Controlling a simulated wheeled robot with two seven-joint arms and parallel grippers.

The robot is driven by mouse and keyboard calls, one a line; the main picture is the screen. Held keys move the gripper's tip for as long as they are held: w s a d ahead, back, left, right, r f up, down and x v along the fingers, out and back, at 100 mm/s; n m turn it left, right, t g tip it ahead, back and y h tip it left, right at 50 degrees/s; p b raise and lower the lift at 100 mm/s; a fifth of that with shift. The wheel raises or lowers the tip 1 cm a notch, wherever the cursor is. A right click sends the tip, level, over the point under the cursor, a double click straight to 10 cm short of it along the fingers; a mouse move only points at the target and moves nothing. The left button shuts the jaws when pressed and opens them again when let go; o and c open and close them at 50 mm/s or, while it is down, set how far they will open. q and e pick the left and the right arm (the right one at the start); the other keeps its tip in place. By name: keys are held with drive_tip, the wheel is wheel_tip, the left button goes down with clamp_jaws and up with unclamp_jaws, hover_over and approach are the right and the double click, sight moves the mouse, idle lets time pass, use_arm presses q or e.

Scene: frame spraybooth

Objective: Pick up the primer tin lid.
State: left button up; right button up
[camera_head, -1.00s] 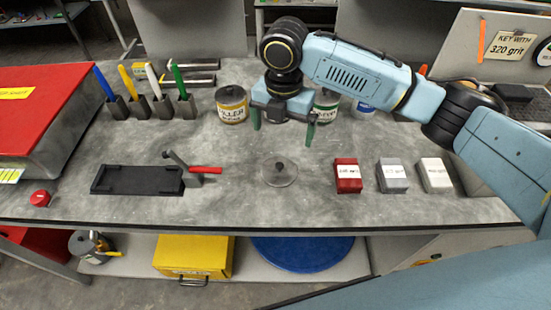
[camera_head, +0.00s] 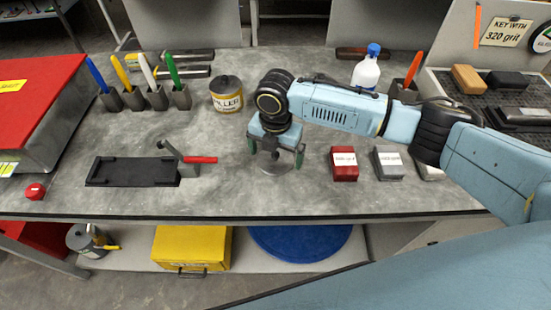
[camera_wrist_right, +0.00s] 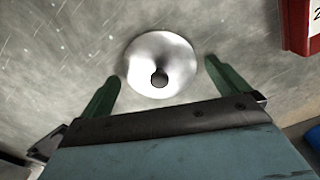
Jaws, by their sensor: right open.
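The lid, a pale round disc with a small dark knob, lies on the grey worktop; its rim shows below my right gripper in the head view (camera_head: 277,170). In the right wrist view the lid (camera_wrist_right: 160,50) is seen whole, its knob towards the gripper side. My right gripper (camera_head: 276,155) is open and empty, pointing down over the lid. Its green fingers (camera_wrist_right: 161,73) show on either side of the lid, with gaps visible in the wrist view. Their exact height above the worktop is hard to tell. My left gripper is not in view.
A red block (camera_head: 344,165) and a grey block (camera_head: 388,165) stand right of the lid. The filler tin (camera_head: 226,96) stands behind left. A black tray (camera_head: 133,172) and a red-handled tool (camera_head: 200,160) lie left. The worktop between is clear.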

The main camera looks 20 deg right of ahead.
drive_tip(key=c, duration=0.8)
drive_tip(key=shift+c, duration=0.2)
